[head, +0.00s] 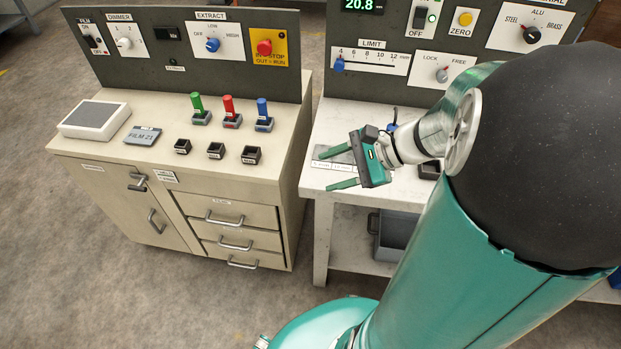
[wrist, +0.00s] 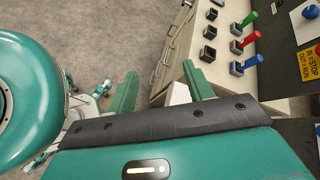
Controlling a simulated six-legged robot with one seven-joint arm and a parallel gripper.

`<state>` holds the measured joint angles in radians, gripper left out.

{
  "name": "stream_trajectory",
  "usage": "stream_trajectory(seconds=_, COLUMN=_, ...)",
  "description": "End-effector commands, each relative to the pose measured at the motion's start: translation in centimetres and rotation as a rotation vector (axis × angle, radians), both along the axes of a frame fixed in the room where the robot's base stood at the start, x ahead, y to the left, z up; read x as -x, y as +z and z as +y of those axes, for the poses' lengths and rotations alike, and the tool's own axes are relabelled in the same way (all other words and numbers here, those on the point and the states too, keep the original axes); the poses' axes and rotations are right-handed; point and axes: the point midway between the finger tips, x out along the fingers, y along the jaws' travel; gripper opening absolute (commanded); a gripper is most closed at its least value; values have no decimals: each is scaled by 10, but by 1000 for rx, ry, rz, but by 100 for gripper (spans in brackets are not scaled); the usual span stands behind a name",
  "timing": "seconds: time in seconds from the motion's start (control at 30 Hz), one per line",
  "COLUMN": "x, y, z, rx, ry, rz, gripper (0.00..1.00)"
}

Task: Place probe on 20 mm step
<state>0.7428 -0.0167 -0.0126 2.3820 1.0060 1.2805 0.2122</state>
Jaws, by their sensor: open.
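My gripper (head: 325,172) is open and empty, with its two green fingers apart and pointing left over the front left part of the right-hand bench. Both fingers also show in the wrist view (wrist: 160,72), with nothing between them. A flat strip with small labels (head: 322,165) lies on the bench top by the fingers and is partly covered by them; its markings are too small to read surely. A small blue-topped item (head: 391,127) shows behind my wrist; I cannot tell whether it is the probe. My arm hides much of this bench.
The right-hand panel has a display (head: 363,5) reading 20.8, a limit slider (head: 369,60) and knobs. The left cabinet (head: 110,155) carries green, red and blue handles (head: 231,111), several black sockets (head: 216,150) and a grey-topped box (head: 94,119). A grey bin (head: 398,232) sits below the bench.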

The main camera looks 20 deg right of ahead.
Motion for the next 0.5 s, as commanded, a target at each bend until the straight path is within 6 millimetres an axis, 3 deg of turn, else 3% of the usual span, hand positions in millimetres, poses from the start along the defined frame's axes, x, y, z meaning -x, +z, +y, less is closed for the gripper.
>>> stream_trajectory(seconds=0.03, x=7, y=6, z=21, rx=107, ry=113, rz=-21, gripper=52)
stream_trajectory(seconds=0.2, x=36, y=16, z=62, rx=478, ry=466, rz=-111, gripper=52)
stream_trajectory(seconds=0.5, x=66, y=58, z=87, rx=1122, ry=977, rz=-425, gripper=52)
